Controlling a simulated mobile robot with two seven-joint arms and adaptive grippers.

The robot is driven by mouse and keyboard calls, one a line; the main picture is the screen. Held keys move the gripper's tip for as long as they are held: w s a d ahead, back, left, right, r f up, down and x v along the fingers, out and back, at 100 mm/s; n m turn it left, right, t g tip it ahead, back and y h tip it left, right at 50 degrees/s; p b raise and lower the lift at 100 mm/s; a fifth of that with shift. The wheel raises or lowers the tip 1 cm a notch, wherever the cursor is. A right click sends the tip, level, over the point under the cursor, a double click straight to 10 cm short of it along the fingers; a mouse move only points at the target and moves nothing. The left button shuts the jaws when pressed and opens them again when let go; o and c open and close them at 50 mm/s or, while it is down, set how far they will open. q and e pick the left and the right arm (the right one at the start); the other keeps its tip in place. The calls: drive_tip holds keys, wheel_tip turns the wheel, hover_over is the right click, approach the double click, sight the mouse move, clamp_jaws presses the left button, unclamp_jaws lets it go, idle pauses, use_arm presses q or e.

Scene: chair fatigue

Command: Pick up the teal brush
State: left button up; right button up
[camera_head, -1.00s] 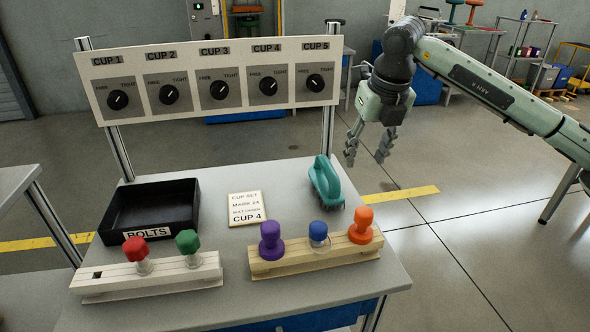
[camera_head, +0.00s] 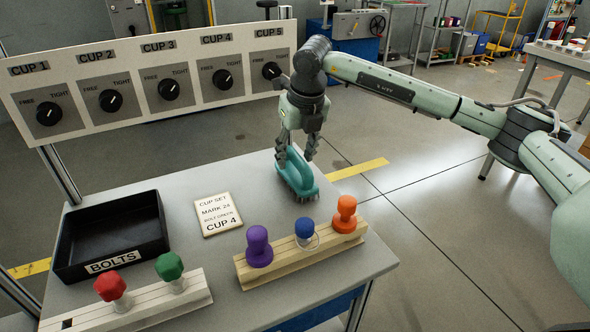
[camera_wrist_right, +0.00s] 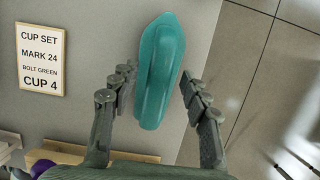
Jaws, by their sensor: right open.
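The teal brush (camera_head: 296,178) stands on the grey table near its far right edge, handle up and bristles down. My right gripper (camera_head: 297,158) is directly above it, pointing down, with its two fingers apart on either side of the handle. In the right wrist view the teal brush (camera_wrist_right: 160,75) lies between the open fingers (camera_wrist_right: 158,95), with a gap showing on each side near the tips. The brush rests on the table and is not gripped. My left gripper is not in view.
A wooden rack (camera_head: 280,266) with purple, blue and orange knobs stands in front of the brush. A white card (camera_head: 218,226) reading CUP 4, a black BOLTS tray (camera_head: 70,243) and a rack (camera_head: 150,306) with red and green knobs are to the left. The dial panel (camera_head: 130,60) stands behind.

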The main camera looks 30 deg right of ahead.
drive_tip(key=shift+w+f, duration=0.2)
drive_tip(key=shift+f, duration=0.45)
drive_tip(key=shift+c, duration=0.7)
clamp_jaws()
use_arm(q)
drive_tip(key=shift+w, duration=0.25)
